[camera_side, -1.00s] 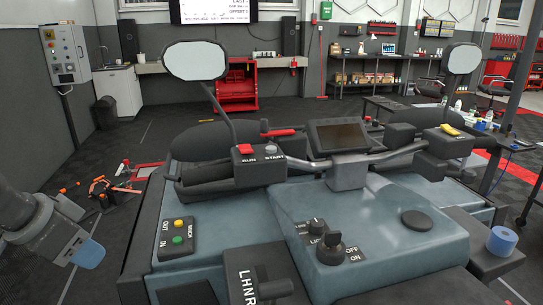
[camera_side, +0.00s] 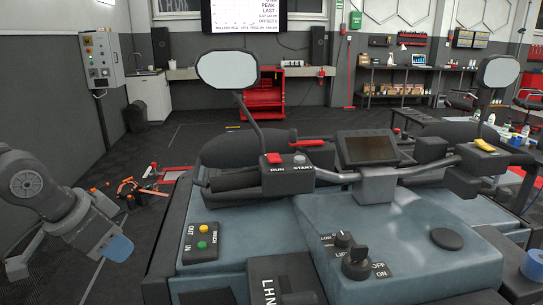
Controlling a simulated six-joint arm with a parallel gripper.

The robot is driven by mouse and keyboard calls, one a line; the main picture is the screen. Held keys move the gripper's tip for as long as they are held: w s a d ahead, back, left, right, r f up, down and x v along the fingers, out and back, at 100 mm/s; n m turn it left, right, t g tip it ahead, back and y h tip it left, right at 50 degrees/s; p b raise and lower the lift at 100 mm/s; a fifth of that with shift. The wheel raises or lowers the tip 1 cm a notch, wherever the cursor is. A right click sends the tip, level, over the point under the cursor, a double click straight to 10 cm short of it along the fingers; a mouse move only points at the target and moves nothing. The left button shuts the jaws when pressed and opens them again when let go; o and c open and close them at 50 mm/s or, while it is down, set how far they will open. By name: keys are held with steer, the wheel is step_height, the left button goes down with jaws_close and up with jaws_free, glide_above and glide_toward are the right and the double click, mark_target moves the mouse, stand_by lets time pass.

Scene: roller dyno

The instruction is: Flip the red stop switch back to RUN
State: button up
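The red stop switch (camera_side: 273,159) is on top of a black control housing (camera_side: 285,180) at the handlebar's left end, in the middle of the side view. Which way the switch is tipped is too small to tell. A grey START button (camera_side: 299,158) sits to its right. Part of my arm is at the left edge, ending in a blue cap, well apart from the switch. No gripper fingers show, and nothing touches the switch.
A mirror (camera_side: 227,70) on a stalk rises above the switch housing. A red lever (camera_side: 307,142) lies just behind it, and a dark display (camera_side: 370,148) stands to the right. A panel with yellow and green buttons (camera_side: 202,236) is at the front left.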

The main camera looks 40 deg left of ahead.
steer(key=w+r+m+h, duration=0.1)
steer(key=w+r, duration=0.2)
steer(key=w+d+r+h, duration=0.1)
steer(key=w+r, duration=0.2)
steer(key=w, duration=0.1)
steer(key=w+r+m+h, duration=0.1)
steer(key=w+r, duration=0.3)
steer(key=shift+d+r+m+g, duration=0.1)
steer(key=shift+d+m+g, duration=0.2)
steer(key=shift+d, duration=0.1)
jaws_close()
steer(key=w+r+m+h, duration=0.4)
steer(key=w+r, duration=0.5)
steer(key=w, duration=0.5)
steer(key=shift+w+a+r+m+h, duration=0.2)
steer(key=shift+w+a+m+h, duration=0.15)
steer(key=shift+m, duration=0.25)
